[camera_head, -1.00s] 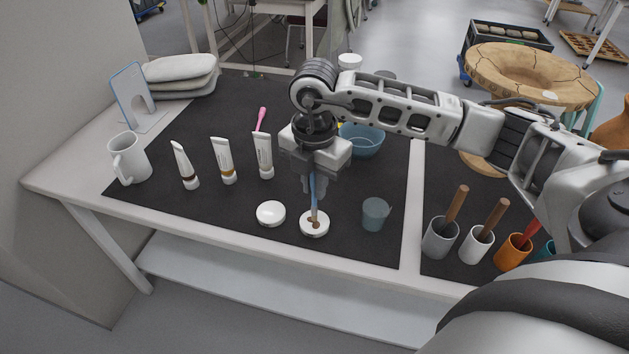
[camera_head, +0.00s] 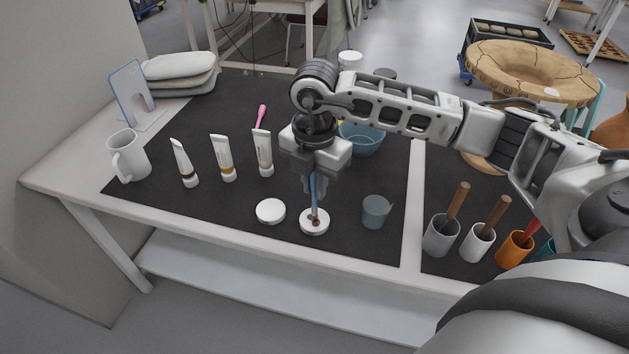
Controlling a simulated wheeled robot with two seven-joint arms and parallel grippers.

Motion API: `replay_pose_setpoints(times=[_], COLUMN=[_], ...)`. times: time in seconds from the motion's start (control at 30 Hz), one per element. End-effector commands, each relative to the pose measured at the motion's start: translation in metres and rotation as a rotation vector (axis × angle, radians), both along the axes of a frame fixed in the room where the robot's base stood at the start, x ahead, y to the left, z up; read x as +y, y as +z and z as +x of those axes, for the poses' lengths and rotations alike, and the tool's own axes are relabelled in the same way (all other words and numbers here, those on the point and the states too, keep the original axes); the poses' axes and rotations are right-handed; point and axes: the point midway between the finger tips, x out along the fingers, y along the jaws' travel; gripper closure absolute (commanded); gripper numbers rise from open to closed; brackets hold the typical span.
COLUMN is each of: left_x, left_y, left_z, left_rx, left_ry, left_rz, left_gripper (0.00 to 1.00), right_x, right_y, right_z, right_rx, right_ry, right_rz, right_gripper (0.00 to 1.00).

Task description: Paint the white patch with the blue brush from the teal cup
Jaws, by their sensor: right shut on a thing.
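My right gripper (camera_head: 314,188) is shut on the blue brush (camera_head: 315,195), which it holds nearly upright, pointing down. The brush's brownish tip is at the open white jar (camera_head: 305,230), which has brown stuff in it; I cannot tell how deep the tip is. The teal cup (camera_head: 546,251) stands at the right, mostly hidden behind my right arm. A small white patch (camera_head: 551,92) shows on the cracked tan round vessel (camera_head: 497,62) at the back right. My left gripper is not in view.
A white lid (camera_head: 270,211) lies left of the jar, a grey-blue beaker (camera_head: 376,212) right of it. Several tubes (camera_head: 223,160) and a mug (camera_head: 128,156) stand left. Grey, white and orange cups (camera_head: 515,252) hold brushes at right. A blue bowl (camera_head: 362,140) is behind my gripper.

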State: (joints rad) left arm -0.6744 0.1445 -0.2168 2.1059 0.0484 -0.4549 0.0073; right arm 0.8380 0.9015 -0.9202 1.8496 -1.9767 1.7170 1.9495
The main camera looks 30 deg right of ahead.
Motion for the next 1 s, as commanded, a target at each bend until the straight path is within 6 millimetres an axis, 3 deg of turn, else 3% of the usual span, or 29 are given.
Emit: replay_pose_setpoints(times=[0.27,1.0], left_x=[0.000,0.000], left_y=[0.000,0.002], left_z=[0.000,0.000], left_rx=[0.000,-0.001], left_ry=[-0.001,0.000], left_rz=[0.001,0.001], left_gripper=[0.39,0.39], right_x=[-0.005,0.003], right_y=[-0.001,0.004], right_z=[-0.005,0.006], right_rx=[0.001,0.000], right_ry=[0.001,0.000], right_rz=[0.000,0.000], right_gripper=[1.00,1.00])
